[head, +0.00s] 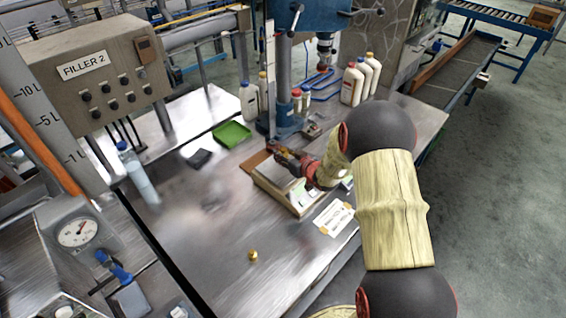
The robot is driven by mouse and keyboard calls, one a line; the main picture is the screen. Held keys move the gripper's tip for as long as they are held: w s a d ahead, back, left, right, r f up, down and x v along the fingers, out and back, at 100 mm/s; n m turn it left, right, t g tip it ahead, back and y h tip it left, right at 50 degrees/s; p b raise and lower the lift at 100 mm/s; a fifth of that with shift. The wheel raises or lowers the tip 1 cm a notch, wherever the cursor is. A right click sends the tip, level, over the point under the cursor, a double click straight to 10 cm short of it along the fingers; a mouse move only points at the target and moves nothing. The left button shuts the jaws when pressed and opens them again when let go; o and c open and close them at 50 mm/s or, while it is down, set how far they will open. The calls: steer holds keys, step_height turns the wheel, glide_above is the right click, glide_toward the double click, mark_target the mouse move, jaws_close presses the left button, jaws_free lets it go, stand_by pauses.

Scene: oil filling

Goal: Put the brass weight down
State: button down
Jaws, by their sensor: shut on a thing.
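A small brass weight (252,256) stands upright on the bare metal table (205,250), toward the front, well apart from my gripper. My gripper (279,152) is farther back, above the rear part of a wooden tray (262,181). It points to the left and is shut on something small. The jaws are small and cluttered in this view, so I cannot make out what they hold or whether it touches anything below. My wrist hides part of the tray.
A green tray (232,134) and a dark flat block (199,158) lie left of the blue press (287,113). White bottles (352,84) stand at the back right. The front left of the table is mostly clear.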

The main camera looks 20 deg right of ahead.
steer(key=shift+w+d+f, duration=0.15)
steer(key=shift+w+f, duration=0.45)
steer(key=shift+w+f+b, duration=0.15)
steer(key=shift+f+b, duration=0.5)
steer(key=shift+f, duration=0.95)
steer(key=shift+f, duration=0.2)
steer(key=c, duration=1.4)
jaws_free()
